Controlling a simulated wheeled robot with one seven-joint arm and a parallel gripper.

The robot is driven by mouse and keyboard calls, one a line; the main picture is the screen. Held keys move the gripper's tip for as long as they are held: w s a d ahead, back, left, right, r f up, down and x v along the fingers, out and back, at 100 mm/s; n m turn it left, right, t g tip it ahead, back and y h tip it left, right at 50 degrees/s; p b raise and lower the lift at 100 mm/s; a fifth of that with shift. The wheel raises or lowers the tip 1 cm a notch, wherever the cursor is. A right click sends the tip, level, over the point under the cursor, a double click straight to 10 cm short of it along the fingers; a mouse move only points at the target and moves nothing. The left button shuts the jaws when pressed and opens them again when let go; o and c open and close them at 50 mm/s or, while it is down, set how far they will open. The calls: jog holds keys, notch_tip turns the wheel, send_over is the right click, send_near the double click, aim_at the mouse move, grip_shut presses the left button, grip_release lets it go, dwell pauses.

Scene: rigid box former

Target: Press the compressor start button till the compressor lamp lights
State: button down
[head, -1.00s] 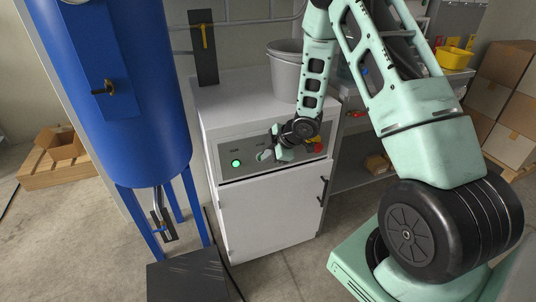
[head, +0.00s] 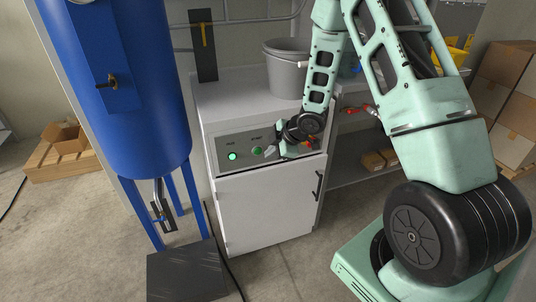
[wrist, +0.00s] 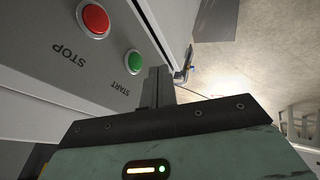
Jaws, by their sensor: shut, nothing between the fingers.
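The white compressor cabinet has a grey control panel (head: 240,143) on its upper front. At the panel's left, the round compressor lamp (head: 233,156), under a small label, glows bright green. To its right is the green start button (head: 257,150); the wrist view shows it too (wrist: 134,62), above the START label. The red stop button (wrist: 94,19) is beside it, largely behind my gripper in the head view. My gripper (head: 271,152) is shut and empty, just right of the start button in the head view. In the wrist view its fingertips (wrist: 160,75) appear apart from the button.
A grey bucket (head: 286,70) stands on the cabinet top. A blue tank (head: 118,120) on legs stands to the left, with a dark box (head: 187,274) on the floor. Shelving with small cartons (head: 373,161) is on the right.

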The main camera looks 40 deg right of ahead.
jog(key=p+v, duration=0.1)
jog(key=v, duration=0.6)
dwell(1.2)
